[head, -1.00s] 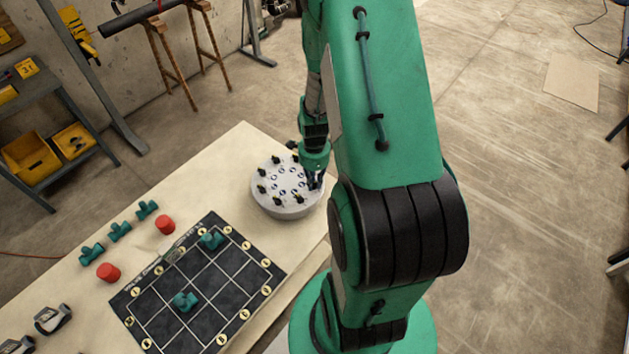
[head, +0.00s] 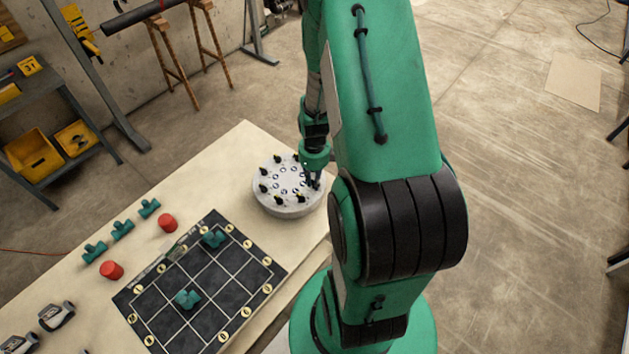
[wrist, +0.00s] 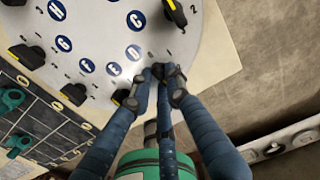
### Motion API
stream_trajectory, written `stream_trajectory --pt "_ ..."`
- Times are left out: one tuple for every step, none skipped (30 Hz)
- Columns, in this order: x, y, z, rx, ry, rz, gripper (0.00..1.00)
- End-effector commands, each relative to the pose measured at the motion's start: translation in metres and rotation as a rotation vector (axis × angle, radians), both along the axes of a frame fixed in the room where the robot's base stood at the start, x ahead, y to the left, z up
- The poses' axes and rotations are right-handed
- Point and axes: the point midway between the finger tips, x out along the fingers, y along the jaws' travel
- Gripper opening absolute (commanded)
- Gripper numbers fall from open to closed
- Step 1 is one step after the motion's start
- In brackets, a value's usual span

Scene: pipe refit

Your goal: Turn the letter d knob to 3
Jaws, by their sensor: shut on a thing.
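The round grey-white dial unit (head: 285,208) stands on the table, with black knobs around its rim and blue letter discs inside them. In the wrist view, the blue letter D disc (wrist: 134,52) lies just inside a dark knob (wrist: 158,71). My gripper (wrist: 163,75) has its fingertips on either side of that knob and is shut on it. The fingers hide most of the knob, so its pointer direction cannot be read. In the head view, my gripper (head: 314,183) is at the dial's right edge, partly behind my arm.
Neighbouring knobs stand close by, one near the letter E (wrist: 123,98) and one at the upper right (wrist: 175,12). A black grid board (head: 225,290) with green pipe fittings lies on the table.

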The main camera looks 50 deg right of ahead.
Motion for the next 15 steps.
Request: stream_trajectory --pt "0.0008 -0.0004 0.0007 -0.001 -0.001 -0.013 0.00" --pt "0.0008 -0.0005 0.0007 -0.001 -0.001 -0.019 0.00" --pt "0.0009 -0.0005 0.0006 -0.001 -0.001 -0.025 0.00" --pt "0.0009 -0.0005 0.0006 -0.001 -0.001 -0.030 0.00" --pt "0.0009 -0.0005 0.0006 -0.001 -0.001 -0.033 0.00" --pt "0.0009 -0.0005 0.0006 -0.001 -0.001 -0.036 0.00" --pt "0.0009 -0.0005 0.0006 -0.001 -0.001 -0.038 0.00" --pt "0.0009 -0.0005 0.0006 -0.001 -0.001 -0.038 0.00" --pt "0.0009 -0.0005 0.0006 -0.001 -0.001 -0.039 0.00" --pt "0.0009 -0.0005 0.0005 -0.001 -0.001 -0.039 0.00" --pt "0.0009 -0.0005 0.0005 -0.001 -0.001 -0.039 0.00" --pt "0.0009 -0.0005 0.0005 -0.001 -0.001 -0.038 0.00" --pt "0.0010 -0.0005 0.0006 -0.001 -0.001 -0.038 0.00" --pt "0.0010 -0.0005 0.0006 -0.001 -0.001 -0.038 0.00" --pt "0.0010 -0.0005 0.0006 -0.001 -0.001 -0.038 0.00"
